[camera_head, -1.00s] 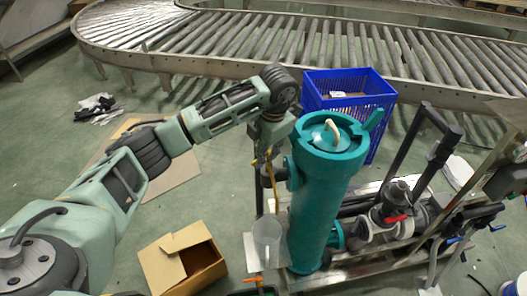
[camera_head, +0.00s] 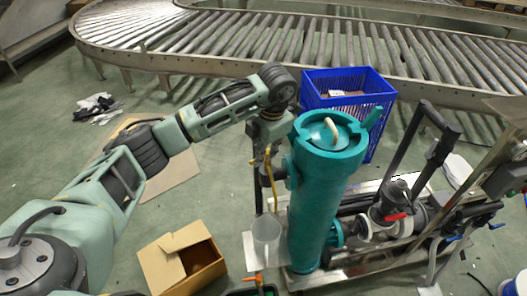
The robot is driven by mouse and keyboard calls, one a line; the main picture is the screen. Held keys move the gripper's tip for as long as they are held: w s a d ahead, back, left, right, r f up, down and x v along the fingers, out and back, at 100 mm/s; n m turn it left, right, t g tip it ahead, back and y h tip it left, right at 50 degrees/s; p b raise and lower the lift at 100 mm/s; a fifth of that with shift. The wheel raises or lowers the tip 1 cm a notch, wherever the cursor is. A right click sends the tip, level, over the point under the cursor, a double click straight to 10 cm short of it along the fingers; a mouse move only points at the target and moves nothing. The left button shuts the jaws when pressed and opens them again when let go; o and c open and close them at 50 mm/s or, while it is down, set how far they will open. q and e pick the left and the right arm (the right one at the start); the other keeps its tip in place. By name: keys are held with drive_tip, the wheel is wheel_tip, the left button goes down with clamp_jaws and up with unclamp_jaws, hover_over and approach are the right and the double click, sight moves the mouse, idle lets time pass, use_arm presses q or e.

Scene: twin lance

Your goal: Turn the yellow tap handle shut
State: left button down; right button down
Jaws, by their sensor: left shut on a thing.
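The yellow tap handle (camera_head: 270,172) shows as a thin yellow strip beside the tall teal filter housing (camera_head: 318,205), on its left side. My left arm reaches in from the left and bends down at its wrist. My left gripper (camera_head: 266,153) points down at the yellow handle and is shut on it. The fingers are small and dark here, so the exact grip is hard to see. A clear cup (camera_head: 266,232) stands below the handle on a pale plate. My right gripper is not in view.
A blue crate (camera_head: 348,88) stands behind the housing, before the roller conveyor (camera_head: 230,38). An open cardboard box (camera_head: 183,258) lies on the floor at lower left. Dark pipes and a red-handled valve (camera_head: 394,217) crowd the right.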

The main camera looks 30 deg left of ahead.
use_arm(q)
drive_tip(key=shift+w+a+r, duration=0.2)
drive_tip(key=shift+a+r, duration=0.05)
drive_tip(key=shift+a, duration=0.05)
drive_tip(key=shift+w+a+r+m+t+h+b, duration=0.1)
drive_tip(key=shift+a+m+t+b, duration=0.1)
drive_tip(key=shift+m+b, duration=0.55)
drive_tip(key=shift+w+a+f+m+t+h+b, duration=0.15)
drive_tip(key=shift+m+b, duration=0.3)
drive_tip(key=shift+m, duration=0.6)
drive_tip(key=shift+w+a+r+m+t+h+b, duration=0.15)
drive_tip(key=shift+a+m+t+b, duration=0.1)
drive_tip(key=shift+m+b, duration=0.5)
drive_tip(key=shift+m, duration=0.25)
drive_tip(key=c, duration=2)
unclamp_jaws()
drive_tip(key=shift+o, duration=0.5)
drive_tip(key=shift+s+f, duration=0.15)
drive_tip(key=shift+f, duration=0.05)
drive_tip(key=shift+d, duration=0.15)
drive_tip(key=v, duration=1.2)
